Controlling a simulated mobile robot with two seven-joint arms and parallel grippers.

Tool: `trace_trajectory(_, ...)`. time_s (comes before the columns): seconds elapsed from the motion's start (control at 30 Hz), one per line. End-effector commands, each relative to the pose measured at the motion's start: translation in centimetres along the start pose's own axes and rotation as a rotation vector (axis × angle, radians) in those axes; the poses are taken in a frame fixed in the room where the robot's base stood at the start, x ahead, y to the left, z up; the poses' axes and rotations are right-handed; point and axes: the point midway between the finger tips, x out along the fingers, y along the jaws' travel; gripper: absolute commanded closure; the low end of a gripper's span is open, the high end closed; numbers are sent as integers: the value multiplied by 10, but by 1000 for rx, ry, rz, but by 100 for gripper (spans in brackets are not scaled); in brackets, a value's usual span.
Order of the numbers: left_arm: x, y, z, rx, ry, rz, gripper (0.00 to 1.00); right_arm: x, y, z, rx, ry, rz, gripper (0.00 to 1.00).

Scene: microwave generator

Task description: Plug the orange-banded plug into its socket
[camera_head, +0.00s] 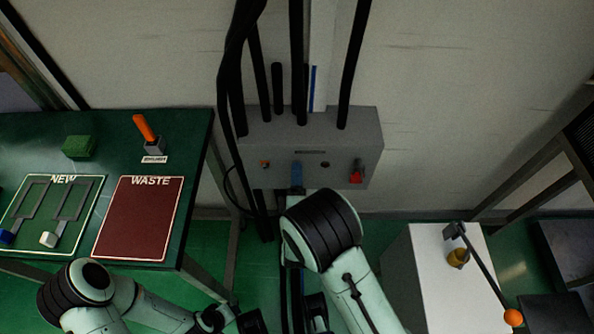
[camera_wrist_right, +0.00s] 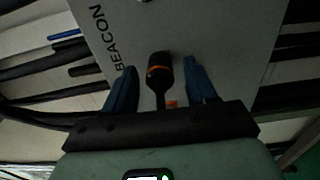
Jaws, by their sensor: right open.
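The orange-banded plug (camera_wrist_right: 159,74) is black with an orange ring. In the right wrist view it stands between the two blue fingers of my right gripper (camera_wrist_right: 157,68), with gaps on both sides. Its far end lies against or just in front of the grey panel face; I cannot tell whether it is seated. Its black cable runs back toward the gripper's palm. The right gripper is open and, in the head view, reaches the front of the grey box (camera_head: 225,150). My left arm is low at the left; its jaws are not clear.
The panel reads BEACON (camera_wrist_right: 110,38). A red switch (camera_head: 356,173) is on the box's right side. Thick black cables (camera_head: 297,60) rise above. A green table with a WASTE mat (camera_head: 138,220) stands left. A white cabinet (camera_head: 432,285) with an orange-knobbed lever (camera_head: 513,317) stands right.

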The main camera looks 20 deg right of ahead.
Motion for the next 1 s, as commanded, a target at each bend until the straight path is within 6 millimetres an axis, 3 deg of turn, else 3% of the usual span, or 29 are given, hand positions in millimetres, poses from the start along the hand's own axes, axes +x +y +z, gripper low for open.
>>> trace_trajectory(0.27,-2,0,0,0,1,0,57,0,0,0,-1,0,0,44)
trace_trajectory(0.43,-2,0,0,0,0,0,57,0,0,0,0,0,0,96)
trace_trajectory(0.47,-2,0,0,0,0,0,57,0,0,0,0,0,0,100)
trace_trajectory(1.0,-6,2,-1,0,2,1,57,-15,0,0,1,1,-1,100)
